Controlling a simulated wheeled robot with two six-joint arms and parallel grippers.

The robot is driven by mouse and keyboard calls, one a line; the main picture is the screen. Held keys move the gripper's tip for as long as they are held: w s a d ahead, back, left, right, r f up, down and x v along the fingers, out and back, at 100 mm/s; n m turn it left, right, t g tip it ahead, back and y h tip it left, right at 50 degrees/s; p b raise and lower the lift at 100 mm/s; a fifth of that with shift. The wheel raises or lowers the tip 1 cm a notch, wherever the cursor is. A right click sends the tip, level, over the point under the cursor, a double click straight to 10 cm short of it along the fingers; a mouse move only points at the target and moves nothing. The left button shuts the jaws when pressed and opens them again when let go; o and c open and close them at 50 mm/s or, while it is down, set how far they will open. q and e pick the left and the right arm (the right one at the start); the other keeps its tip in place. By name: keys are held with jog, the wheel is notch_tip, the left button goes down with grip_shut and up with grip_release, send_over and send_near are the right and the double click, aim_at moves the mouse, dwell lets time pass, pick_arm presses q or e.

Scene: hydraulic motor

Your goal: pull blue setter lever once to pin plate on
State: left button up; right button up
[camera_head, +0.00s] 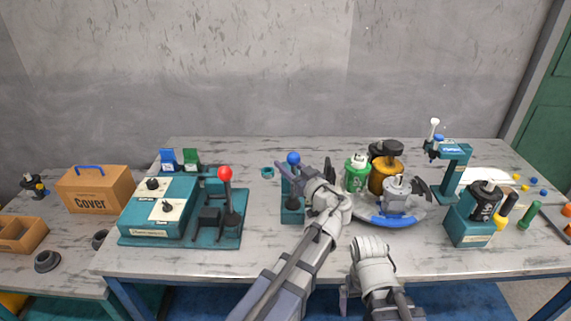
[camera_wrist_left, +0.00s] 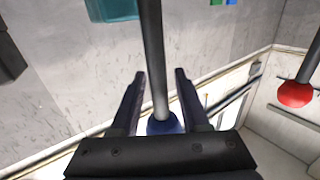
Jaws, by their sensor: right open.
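The blue setter lever (camera_head: 293,158) stands upright on its teal base (camera_head: 292,216), left of the middle of the table. My left gripper (camera_head: 303,168) is at the lever's upper part, fingers spread. In the left wrist view, the grey lever rod (camera_wrist_left: 152,50) runs between the two fingers (camera_wrist_left: 160,92), with gaps on both sides. Its blue knob (camera_wrist_left: 163,125) shows close to the gripper's palm. The gripper is open around the lever, not clamped on it. My right gripper (camera_head: 372,285) is low at the front edge, open; its fingertips are hard to make out.
A teal machine (camera_head: 160,212) with a red-knobbed lever (camera_head: 226,174) stands left; the red knob also shows in the left wrist view (camera_wrist_left: 295,94). A round tray (camera_head: 412,220) with motor parts lies right. A teal press (camera_head: 453,165) stands behind it.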

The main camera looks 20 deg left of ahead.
pick_arm(q)
grip_shut()
dwell(1.2)
